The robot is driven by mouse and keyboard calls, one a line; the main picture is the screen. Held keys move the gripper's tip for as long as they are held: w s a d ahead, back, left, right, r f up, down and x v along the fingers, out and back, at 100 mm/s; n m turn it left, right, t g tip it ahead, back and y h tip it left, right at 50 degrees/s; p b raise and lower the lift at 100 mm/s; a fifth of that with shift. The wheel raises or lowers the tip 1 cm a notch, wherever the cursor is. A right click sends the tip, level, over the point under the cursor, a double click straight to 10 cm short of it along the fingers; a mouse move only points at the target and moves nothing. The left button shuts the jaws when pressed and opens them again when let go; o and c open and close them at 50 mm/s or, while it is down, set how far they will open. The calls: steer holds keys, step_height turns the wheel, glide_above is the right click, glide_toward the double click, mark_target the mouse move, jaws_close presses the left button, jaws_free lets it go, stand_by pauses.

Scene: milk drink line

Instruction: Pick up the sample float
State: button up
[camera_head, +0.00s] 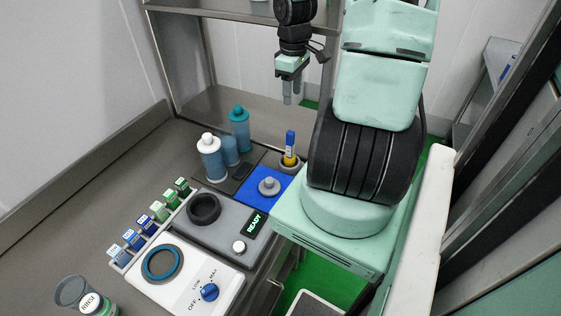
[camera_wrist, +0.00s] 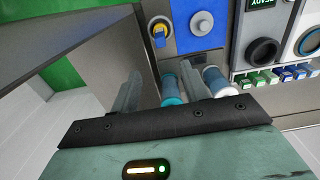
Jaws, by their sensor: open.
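A slim yellow thing with a blue top (camera_head: 290,150) stands upright in a round grey holder (camera_head: 294,167); it looks like the sample float, though no label confirms this. In the wrist view it shows from above (camera_wrist: 160,36), beyond my fingertips. My gripper (camera_head: 292,93) is open and empty, pointing down, high above and behind the holder in the head view. Its two fingers also show in the wrist view (camera_wrist: 162,88). A grey knobbed disc (camera_head: 269,186) sits on a blue mat (camera_head: 252,196) beside the holder; it shows in the wrist view too (camera_wrist: 202,23).
A teal bottle (camera_head: 239,129) and a white-capped bottle (camera_head: 211,158) stand left of the holder. A READY unit (camera_head: 225,226), a white dial unit (camera_head: 190,285) and a rack of small labelled vials (camera_head: 146,222) are nearer. A metal shelf (camera_head: 225,12) rises behind.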

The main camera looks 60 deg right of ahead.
mark_target(290, 132)
step_height(290, 132, down, 17)
steer(key=shift+r, duration=0.2)
jaws_close()
stand_by(0.4)
